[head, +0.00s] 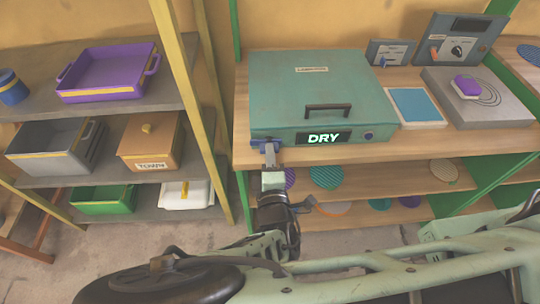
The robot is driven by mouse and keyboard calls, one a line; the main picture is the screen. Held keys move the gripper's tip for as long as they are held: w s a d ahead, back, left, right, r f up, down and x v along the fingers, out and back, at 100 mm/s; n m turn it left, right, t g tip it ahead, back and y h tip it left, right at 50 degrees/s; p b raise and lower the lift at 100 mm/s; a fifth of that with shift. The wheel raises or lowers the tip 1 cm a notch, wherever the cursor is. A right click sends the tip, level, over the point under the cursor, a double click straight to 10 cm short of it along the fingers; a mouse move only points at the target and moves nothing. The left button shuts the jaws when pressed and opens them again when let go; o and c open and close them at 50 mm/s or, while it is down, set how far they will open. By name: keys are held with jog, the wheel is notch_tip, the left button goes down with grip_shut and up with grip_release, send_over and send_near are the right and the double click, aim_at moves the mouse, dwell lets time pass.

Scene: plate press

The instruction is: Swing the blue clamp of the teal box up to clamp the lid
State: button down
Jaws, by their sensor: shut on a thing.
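The teal box (285,85) stands on the wooden bench with its lid down. The lid has a dark handle, and the front panel shows the word DRY in lit letters with a dark knob to its right. The blue clamp (257,144) sits low at the front left corner of the box. My gripper (270,152) reaches up from below the bench edge and is shut on the clamp. The fingers hide part of the clamp, so its exact angle is hard to tell.
The wooden bench (370,150) also holds a blue-topped pad (416,106), a grey plate with a purple block (466,87) and control boxes at the back. Coloured discs lie on the shelf below. A left shelf holds a purple tray (108,74) and several bins.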

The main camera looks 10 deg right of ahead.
jog(key=shift+f, duration=0.1)
jog(key=shift+m+b, duration=4.65)
jog(key=shift+m, duration=4.05)
jog(key=c, duration=1.4)
grip_release()
jog(key=shift+c, duration=0.2)
jog(key=shift+s, duration=0.1)
